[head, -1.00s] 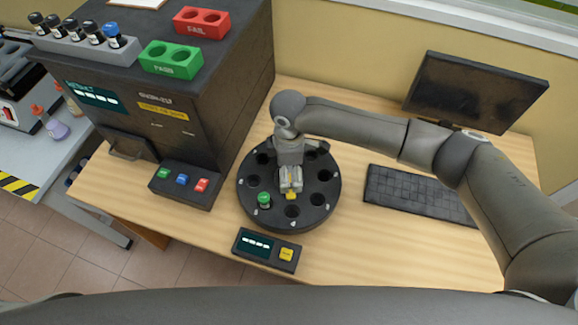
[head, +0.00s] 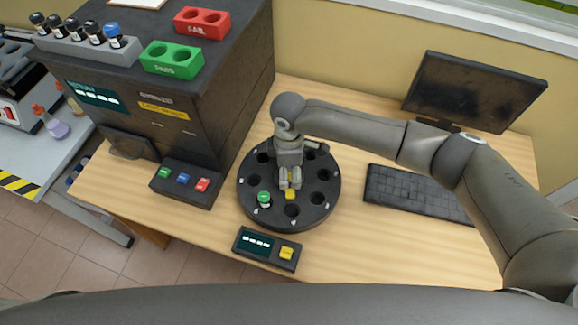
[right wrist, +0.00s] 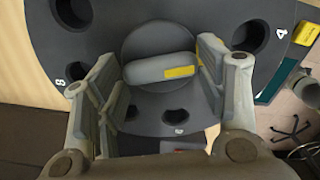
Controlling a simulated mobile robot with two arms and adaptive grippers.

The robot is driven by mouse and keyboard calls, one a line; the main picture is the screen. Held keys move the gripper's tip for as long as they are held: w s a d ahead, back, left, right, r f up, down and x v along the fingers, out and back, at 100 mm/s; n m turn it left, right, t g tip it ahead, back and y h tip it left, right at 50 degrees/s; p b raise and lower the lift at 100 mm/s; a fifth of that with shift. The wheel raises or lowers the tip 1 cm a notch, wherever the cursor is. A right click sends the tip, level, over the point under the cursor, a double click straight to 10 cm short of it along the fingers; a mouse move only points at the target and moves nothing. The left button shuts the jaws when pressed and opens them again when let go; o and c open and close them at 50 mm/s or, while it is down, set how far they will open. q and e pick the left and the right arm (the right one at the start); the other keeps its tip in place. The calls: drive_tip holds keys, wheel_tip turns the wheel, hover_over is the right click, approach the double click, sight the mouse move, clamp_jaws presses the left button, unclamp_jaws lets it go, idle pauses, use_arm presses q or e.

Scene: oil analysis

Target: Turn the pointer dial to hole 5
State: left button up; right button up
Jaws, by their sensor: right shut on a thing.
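The round dark dial (head: 308,213) lies on the desk, with a ring of holes around its top. Its centre pointer is a grey bar with a yellow mark, seen in the right wrist view (right wrist: 150,70). In the head view the yellow tip (head: 291,194) faces the front of the desk, toward a front hole. My right gripper (head: 290,181) comes down from above and is shut on the pointer, one finger at each end side in the right wrist view (right wrist: 163,72). Numbers 8 and 4 are readable there; which hole is 5 I cannot tell. My left gripper is out of view.
A green-capped vial (head: 264,197) stands in a front-left hole of the dial. A small display box with a yellow button (head: 286,253) sits in front. A button panel (head: 182,182) and dark analyser (head: 215,110) stand left; a keyboard (head: 415,193) lies right.

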drive_tip(key=m+p, duration=0.2)
drive_tip(key=p, duration=0.1)
drive_tip(key=m+p, duration=0.1)
drive_tip(key=m, duration=0.1)
drive_tip(key=shift+r+p, duration=0.25)
drive_tip(key=shift+p, duration=0.15)
drive_tip(key=shift+f+m+p, duration=0.1)
drive_tip(key=shift+m+p, duration=0.9)
drive_tip(key=shift+m, duration=0.2)
drive_tip(key=shift+f+m+p, duration=0.1)
drive_tip(key=shift+m+p, duration=0.65)
drive_tip(key=shift+m, duration=0.25)
drive_tip(key=o, duration=1)
